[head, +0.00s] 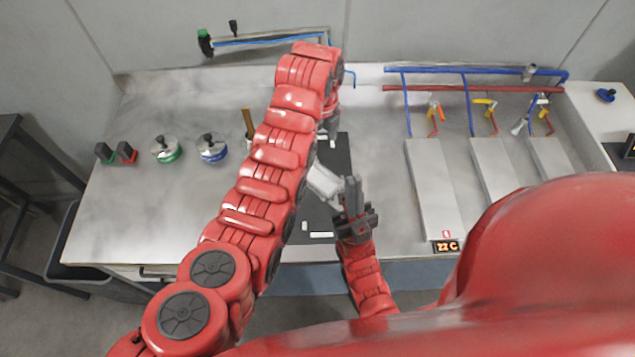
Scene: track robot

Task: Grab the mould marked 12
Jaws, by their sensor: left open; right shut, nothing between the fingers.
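No number 12 can be read in the head view. A pale grey block-like piece (322,183), possibly a mould, sits over the dark mat (340,160) in the middle of the bench; my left arm partly covers it, and no marking shows on it. My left gripper (329,128) points down over the back of the mat, mostly hidden behind my own arm; it is open. My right gripper (352,190) is shut and empty, fingers pointing up the picture, just right of the pale piece. I cannot tell whether they touch.
Small white pieces (322,235) lie at the mat's front. A green-ringed pot (166,149), a blue-ringed pot (211,147) and red and green blocks (127,152) stand left. Right are metal plates (432,185), pipes (465,89) and a "22 C" display (446,246). The left front bench is clear.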

